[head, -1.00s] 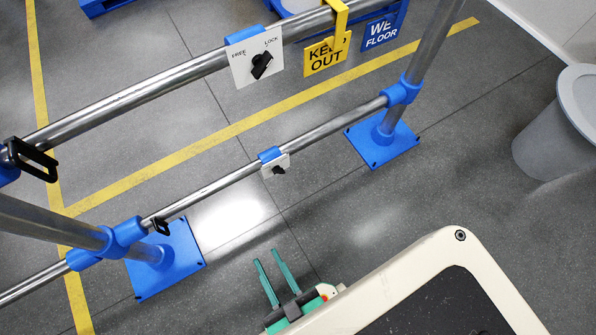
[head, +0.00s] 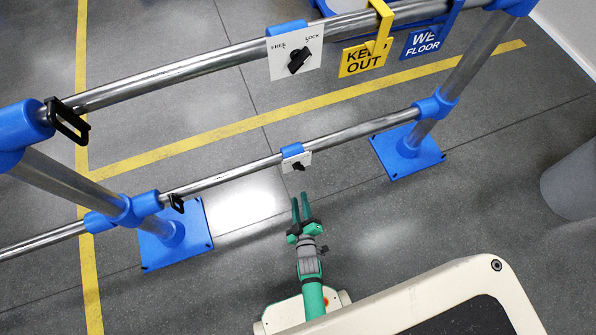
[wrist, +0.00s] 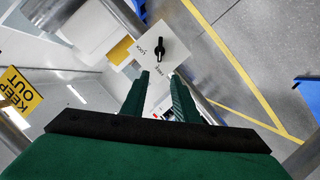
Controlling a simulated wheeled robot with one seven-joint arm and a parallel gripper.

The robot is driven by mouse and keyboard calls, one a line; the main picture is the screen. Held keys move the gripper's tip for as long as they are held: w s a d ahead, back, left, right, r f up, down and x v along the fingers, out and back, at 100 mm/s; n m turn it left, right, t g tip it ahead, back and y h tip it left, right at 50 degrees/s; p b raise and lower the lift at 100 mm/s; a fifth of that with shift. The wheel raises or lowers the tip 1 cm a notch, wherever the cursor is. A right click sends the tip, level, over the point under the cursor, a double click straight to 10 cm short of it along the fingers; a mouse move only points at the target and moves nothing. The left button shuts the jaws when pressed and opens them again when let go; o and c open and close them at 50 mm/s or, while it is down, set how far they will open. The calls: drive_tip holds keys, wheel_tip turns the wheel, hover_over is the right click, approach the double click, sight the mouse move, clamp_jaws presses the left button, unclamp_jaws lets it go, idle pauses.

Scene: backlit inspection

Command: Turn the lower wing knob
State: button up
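The lower wing knob (head: 299,167) is a small black knob on a white plate (head: 289,160), clipped by a blue bracket to the lower rail. It is too small in the head view to read its setting. My green gripper (head: 301,200) is below the plate, with its two fingers apart, empty and pointing up towards it. In the wrist view a white plate with a black wing knob (wrist: 160,48), apparently the lower one, lies beyond the open fingertips (wrist: 160,80). LOCK and FREE are printed on it. The fingers appear clear of the knob.
A larger FREE/LOCK plate with a black knob (head: 299,61) hangs on the upper rail. KEEP OUT (head: 362,60) and blue floor (head: 423,42) signs hang beside it. Black latches, blue-footed posts (head: 408,152) and a grey bin (head: 573,185) stand around. The floor before the rail is clear.

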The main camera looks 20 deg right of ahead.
sight(299, 170)
drive_tip(key=shift+h, duration=0.3)
drive_tip(key=x, duration=0.5)
drive_tip(key=f+x, duration=0.1)
drive_tip(key=x, duration=0.4)
drive_tip(key=d+x, duration=0.1)
drive_tip(key=x, duration=0.4)
drive_tip(key=shift+d+f, duration=0.2)
drive_tip(key=shift+f, duration=0.15)
drive_tip(key=shift+w, duration=0.1)
drive_tip(key=shift+a, duration=0.1)
drive_tip(key=shift+a+n, duration=0.1)
drive_tip(key=shift+n, duration=0.2)
clamp_jaws()
